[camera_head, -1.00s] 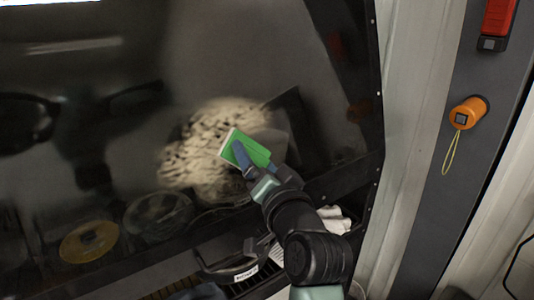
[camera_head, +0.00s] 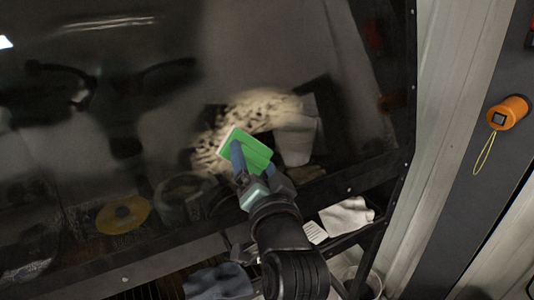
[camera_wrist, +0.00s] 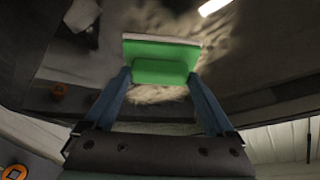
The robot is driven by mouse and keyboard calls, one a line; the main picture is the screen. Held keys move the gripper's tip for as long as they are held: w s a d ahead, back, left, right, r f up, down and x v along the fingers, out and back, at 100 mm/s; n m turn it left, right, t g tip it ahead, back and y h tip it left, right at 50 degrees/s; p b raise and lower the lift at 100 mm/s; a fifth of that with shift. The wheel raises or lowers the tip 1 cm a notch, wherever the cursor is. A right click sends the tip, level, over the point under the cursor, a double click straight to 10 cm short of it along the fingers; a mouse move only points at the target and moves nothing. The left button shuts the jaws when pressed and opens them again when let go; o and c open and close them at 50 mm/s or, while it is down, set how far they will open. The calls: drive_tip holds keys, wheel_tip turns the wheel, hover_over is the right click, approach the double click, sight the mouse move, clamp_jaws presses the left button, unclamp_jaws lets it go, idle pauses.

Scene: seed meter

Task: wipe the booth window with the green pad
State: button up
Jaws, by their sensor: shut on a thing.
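The dark booth window (camera_head: 250,50) fills most of the head view. A beige, speckled smear (camera_head: 265,104) lies on its lower right part, shaped like an arch above and left of the pad. My gripper (camera_head: 254,162) is shut on the green pad (camera_head: 240,145) by its raised green grip. The pad's white face is turned to the glass and overlaps the smear's lower edge; whether it touches I cannot tell. In the wrist view the pad (camera_wrist: 160,58) sits between my two blue fingers (camera_wrist: 160,76), with pale smear showing around it.
Behind the glass are a pale cup-like thing (camera_head: 296,140) and a yellow disc (camera_head: 122,215). A dark frame (camera_head: 404,120) edges the window at right. Beyond it an orange knob (camera_head: 507,113) with a yellow loop sticks out. White cloth (camera_head: 346,216) lies below the window.

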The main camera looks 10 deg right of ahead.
drive_tip(key=shift+s+a+p, duration=1.3)
drive_tip(key=shift+a+p, duration=0.15)
drive_tip(key=shift+a, duration=2.5)
drive_tip(key=shift+w+d+r, duration=0.4)
drive_tip(key=shift+w+d, duration=0.1)
drive_tip(key=shift+d, duration=0.65)
drive_tip(key=shift+w+d+r, duration=0.45)
drive_tip(key=shift+w+d, duration=0.05)
drive_tip(key=shift+d, duration=0.65)
drive_tip(key=shift+w+d+r, duration=0.4)
drive_tip(key=shift+w+d, duration=0.1)
drive_tip(key=shift+d, duration=0.65)
drive_tip(key=shift+w+d+b, duration=2.3)
drive_tip(key=shift+d+b, duration=0.7)
drive_tip(key=shift+d, duration=3.95)
drive_tip(key=shift+s+a+r+p, duration=0.25)
drive_tip(key=shift+a+r+p, duration=0.2)
drive_tip(key=shift+a+p, duration=0.55)
drive_tip(key=shift+s+a+r+p, duration=0.3)
drive_tip(key=shift+a+r+p, duration=0.2)
drive_tip(key=shift+a, duration=0.95)
drive_tip(key=shift+s+a+r+p, duration=0.25)
drive_tip(key=shift+a+r+p, duration=0.15)
drive_tip(key=shift+a+p, duration=0.65)
drive_tip(key=shift+a, duration=0.25)
